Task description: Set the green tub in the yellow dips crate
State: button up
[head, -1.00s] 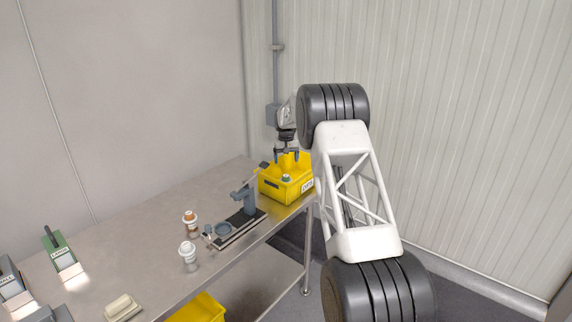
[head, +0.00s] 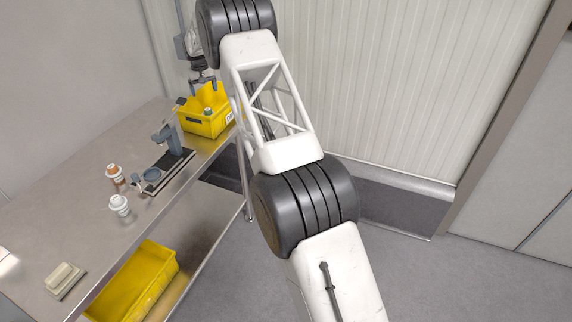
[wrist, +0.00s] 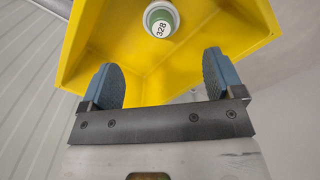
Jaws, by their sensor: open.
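The yellow dips crate (head: 203,124) stands at the far end of the steel table in the head view; its yellow walls fill much of the wrist view (wrist: 200,30). The green tub (wrist: 161,20), with a pale rim and a round label reading 328, is inside the crate in the wrist view. It also shows small in the crate in the head view (head: 208,111). My gripper (wrist: 165,70) is open and empty, its two blue-padded fingers apart over the crate. The tub lies beyond the fingertips, not between them.
A grey clamp-like device (head: 170,145) stands on the table in front of the crate. Two white cups, one with a brown top (head: 115,173) and one white (head: 120,204), stand nearer. A block (head: 64,279) lies at the front. Another yellow crate (head: 135,282) is on the lower shelf.

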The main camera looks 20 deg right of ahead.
jog(key=s+d+r, duration=0.2)
jog(key=s+r, duration=1.4)
jog(key=s+d+r+t, duration=0.1)
jog(key=s+r, duration=0.4)
jog(key=s, duration=0.6)
jog(key=s+d+r, duration=0.1)
jog(key=s+r, duration=0.4)
jog(key=s, duration=0.7)
jog(key=s+d+r+m+t, duration=0.1)
jog(key=s, duration=2)
jog(key=s+f, duration=0.3)
jog(key=s, duration=0.8)
jog(key=s+d+f, duration=0.1)
jog(key=s+f, duration=0.3)
jog(key=s, duration=0.8)
jog(key=shift+f+t, duration=0.3)
